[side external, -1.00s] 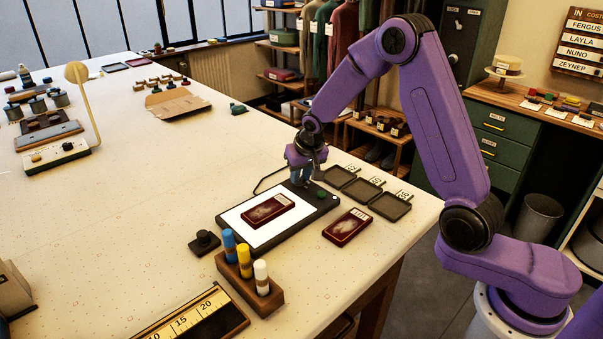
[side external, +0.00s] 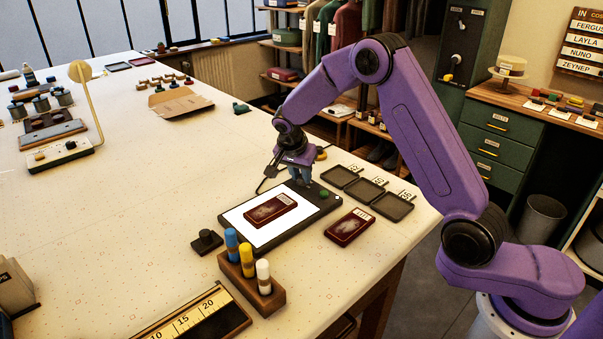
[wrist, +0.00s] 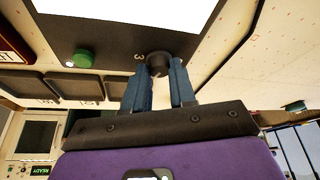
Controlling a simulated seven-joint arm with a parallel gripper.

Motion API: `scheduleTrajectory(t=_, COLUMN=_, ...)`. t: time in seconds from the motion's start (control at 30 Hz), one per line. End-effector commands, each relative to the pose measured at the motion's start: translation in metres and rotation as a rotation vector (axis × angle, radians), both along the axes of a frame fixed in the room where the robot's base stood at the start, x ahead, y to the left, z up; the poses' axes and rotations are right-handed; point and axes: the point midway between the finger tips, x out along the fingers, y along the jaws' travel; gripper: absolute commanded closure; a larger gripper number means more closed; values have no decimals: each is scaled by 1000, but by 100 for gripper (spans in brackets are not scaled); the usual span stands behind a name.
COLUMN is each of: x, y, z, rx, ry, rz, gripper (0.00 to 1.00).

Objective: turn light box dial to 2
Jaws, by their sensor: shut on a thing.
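The light box (side external: 238,213) lies on the table with a bright white panel and a dark frame. A dark red labelled case (side external: 270,210) rests on the panel. My gripper (side external: 300,180) is at the far end of the frame. In the wrist view the dark dial (wrist: 158,62) sits between my blue fingertips (wrist: 160,72), which are shut on it. A "3" is printed beside the dial; other marks around it are hidden or out of view. A green button (wrist: 84,58) on the same frame strip is apart from the fingers; it also shows in the side view (side external: 324,194).
Several dark trays with number tags (side external: 364,189) lie right of the light box. Another red case (side external: 350,227) lies near the table edge. A wooden rack with blue, yellow and white tubes (side external: 264,293) and a black knobbed block (side external: 206,241) stand in front.

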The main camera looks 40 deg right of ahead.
Motion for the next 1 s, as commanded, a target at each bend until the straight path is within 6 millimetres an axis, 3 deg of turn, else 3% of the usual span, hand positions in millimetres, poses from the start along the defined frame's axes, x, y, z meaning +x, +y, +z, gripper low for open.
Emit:
scheduleTrajectory(t=0.3, x=1, y=1, z=0, rx=2, ry=1, rz=-118, gripper=100)
scheduleTrajectory(t=0.83, x=1, y=1, z=0, rx=2, ry=3, rz=-139, gripper=100)
scheduleTrajectory(t=0.87, x=1, y=1, z=0, rx=2, ry=2, rz=-139, gripper=68)
scheduleTrajectory(t=0.9, x=1, y=1, z=0, rx=2, ry=2, rz=-139, gripper=55)
scheduleTrajectory(t=0.93, x=1, y=1, z=0, rx=2, ry=2, rz=-139, gripper=50)
scheduleTrajectory(t=1.0, x=1, y=1, z=0, rx=1, ry=1, rz=-139, gripper=50)
